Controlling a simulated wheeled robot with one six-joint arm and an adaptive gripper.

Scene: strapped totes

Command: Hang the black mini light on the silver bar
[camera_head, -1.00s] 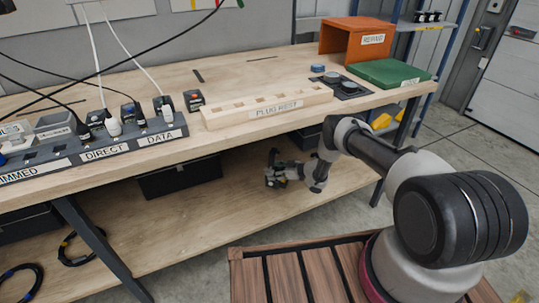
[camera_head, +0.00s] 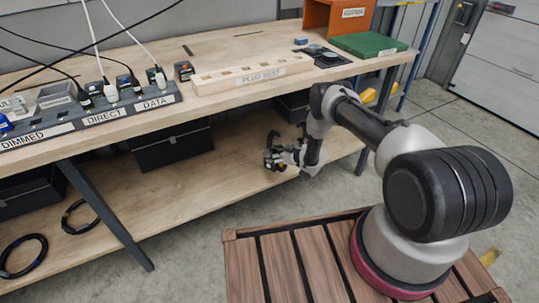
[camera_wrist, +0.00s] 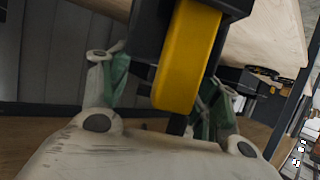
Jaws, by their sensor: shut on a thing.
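My gripper (camera_head: 276,155) is low in front of the bench, below the worktop's front edge and over the lower shelf in the head view. It is shut on a dark object with a yellow part, seemingly the black mini light (camera_head: 270,163). In the wrist view the light's black body and broad yellow part (camera_wrist: 188,55) stand between the fingers of my gripper (camera_wrist: 165,88), with green pads on either side. The fingers hide part of the light. I cannot make out a silver bar in either view.
The wooden worktop (camera_head: 225,55) carries a plug rest (camera_head: 245,76), a dark socket strip (camera_head: 90,118) with cables, an orange box (camera_head: 340,16) and a green case (camera_head: 370,45). A black box (camera_head: 172,146) stands on the lower shelf (camera_head: 165,200).

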